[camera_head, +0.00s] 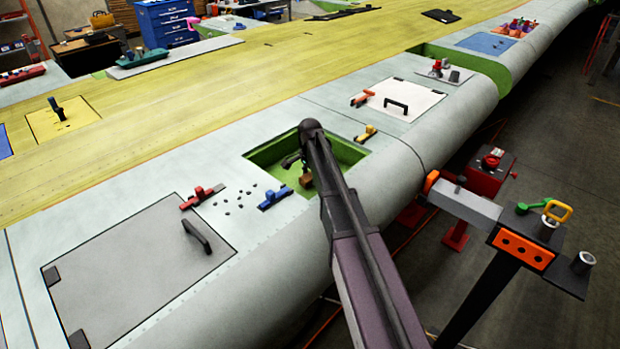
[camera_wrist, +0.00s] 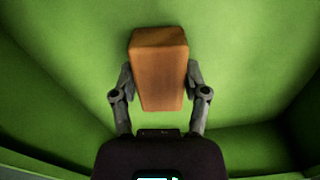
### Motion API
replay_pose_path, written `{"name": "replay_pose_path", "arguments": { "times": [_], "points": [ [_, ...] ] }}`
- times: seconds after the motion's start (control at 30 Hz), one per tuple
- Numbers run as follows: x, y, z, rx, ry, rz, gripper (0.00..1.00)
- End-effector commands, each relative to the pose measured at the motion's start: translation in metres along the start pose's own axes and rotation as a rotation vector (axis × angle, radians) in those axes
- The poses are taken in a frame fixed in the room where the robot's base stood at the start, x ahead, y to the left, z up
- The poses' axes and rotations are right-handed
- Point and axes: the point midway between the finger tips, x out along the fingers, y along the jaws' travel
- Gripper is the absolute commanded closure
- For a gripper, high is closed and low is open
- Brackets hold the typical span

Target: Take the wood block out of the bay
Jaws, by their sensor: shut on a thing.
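The wood block (camera_wrist: 159,68) is an orange-brown rectangular block. In the wrist view it sits between both fingers of my gripper (camera_wrist: 159,85), which is shut on it. In the head view the block (camera_head: 305,181) shows as a small brown patch beside my arm, inside the green open bay (camera_head: 347,152). The bay's green walls and floor (camera_wrist: 60,60) surround the block in the wrist view. I cannot tell whether the block touches the floor. My arm hides part of the bay and most of the gripper in the head view.
A blue clamp (camera_head: 275,197) and a yellow clamp (camera_head: 366,133) stand at the bay's rim. A red clamp (camera_head: 201,197) and several small dark pieces lie to the left. A grey panel with a handle (camera_head: 140,265) and a white panel (camera_head: 402,103) flank the bay.

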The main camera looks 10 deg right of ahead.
Motion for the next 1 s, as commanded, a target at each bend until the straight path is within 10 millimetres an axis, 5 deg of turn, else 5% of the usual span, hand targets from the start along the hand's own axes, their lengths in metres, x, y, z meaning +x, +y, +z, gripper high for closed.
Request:
{"name": "replay_pose_path", "arguments": {
  "times": [1.0],
  "points": [
    [-0.087, 0.000, 0.000, 0.000, 0.000, 0.000, 0.89]
  ]
}}
